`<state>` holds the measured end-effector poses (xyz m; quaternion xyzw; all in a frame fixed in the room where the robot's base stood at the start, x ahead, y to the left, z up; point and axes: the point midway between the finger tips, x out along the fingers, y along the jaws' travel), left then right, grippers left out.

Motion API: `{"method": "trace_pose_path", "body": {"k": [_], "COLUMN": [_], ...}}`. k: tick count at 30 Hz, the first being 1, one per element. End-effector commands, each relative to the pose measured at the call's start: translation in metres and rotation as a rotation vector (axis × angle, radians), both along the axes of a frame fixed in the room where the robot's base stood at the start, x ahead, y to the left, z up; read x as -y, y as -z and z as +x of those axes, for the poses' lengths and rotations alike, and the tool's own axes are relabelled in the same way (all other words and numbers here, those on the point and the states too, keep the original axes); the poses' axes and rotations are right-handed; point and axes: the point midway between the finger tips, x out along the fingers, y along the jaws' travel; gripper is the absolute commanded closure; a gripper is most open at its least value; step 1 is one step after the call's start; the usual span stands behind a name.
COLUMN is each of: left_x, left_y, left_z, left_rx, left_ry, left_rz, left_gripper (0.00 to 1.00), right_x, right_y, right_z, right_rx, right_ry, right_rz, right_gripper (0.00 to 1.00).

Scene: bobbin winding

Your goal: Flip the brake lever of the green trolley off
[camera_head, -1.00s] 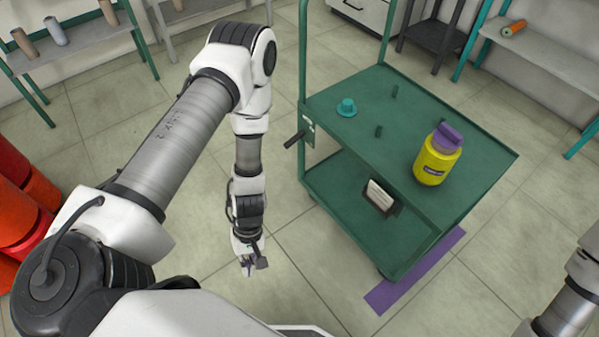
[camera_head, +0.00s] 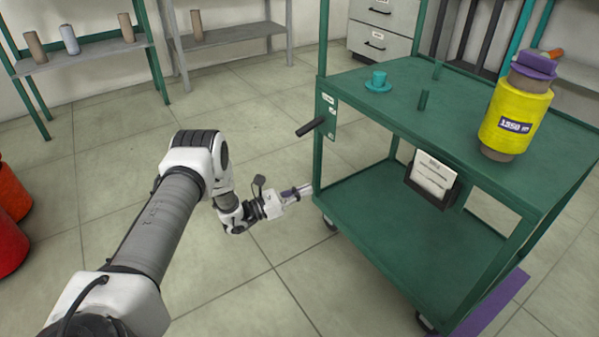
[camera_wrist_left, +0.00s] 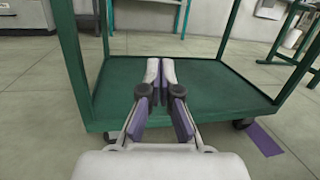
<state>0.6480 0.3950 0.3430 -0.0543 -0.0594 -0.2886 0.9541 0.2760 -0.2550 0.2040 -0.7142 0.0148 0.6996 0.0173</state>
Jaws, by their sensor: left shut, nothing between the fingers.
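The green trolley (camera_head: 375,195) stands right of centre in the head view, with a top deck and a lower shelf. Its brake lever (camera_head: 311,127), a dark handle, sticks out to the left from a plate (camera_head: 329,114) on the left post, tilted slightly down at its outer end. My left gripper (camera_head: 309,189) is below the lever, beside the trolley's left end at lower shelf height, and apart from the lever. In the left wrist view its fingers (camera_wrist_left: 161,68) are together and empty, in front of the lower shelf (camera_wrist_left: 215,84). My right gripper is not in view.
On the top deck are a yellow bobbin (camera_head: 515,118) with a purple top, a teal flanged piece (camera_head: 378,82) and green pegs. A white card (camera_head: 433,175) hangs below the deck. A purple floor strip (camera_head: 495,305) lies under the trolley.

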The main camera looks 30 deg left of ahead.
Motion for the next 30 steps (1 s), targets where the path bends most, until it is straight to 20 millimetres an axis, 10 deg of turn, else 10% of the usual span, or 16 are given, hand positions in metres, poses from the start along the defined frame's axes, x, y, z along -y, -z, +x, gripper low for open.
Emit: {"method": "trace_pose_path", "body": {"k": [3, 9, 22, 30], "left_x": [-0.052, -0.091, -0.09, -0.073], "left_y": [0.009, -0.011, -0.018, -0.039], "left_z": [0.007, 0.002, 0.007, 0.045], "left_rx": [0.193, 0.361, 0.37, 0.371], "left_ry": [-0.122, -0.208, -0.211, -0.209], "left_rz": [-0.07, -0.117, -0.119, -0.12], "left_gripper": [1.0, 1.0, 1.0, 1.0], "right_x": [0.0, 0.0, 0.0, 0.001], "right_y": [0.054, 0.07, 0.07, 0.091], "right_z": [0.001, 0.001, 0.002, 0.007], "right_rx": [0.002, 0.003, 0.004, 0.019], "right_ry": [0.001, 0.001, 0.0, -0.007], "right_rz": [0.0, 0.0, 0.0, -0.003], "right_gripper": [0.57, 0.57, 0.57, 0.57]}}
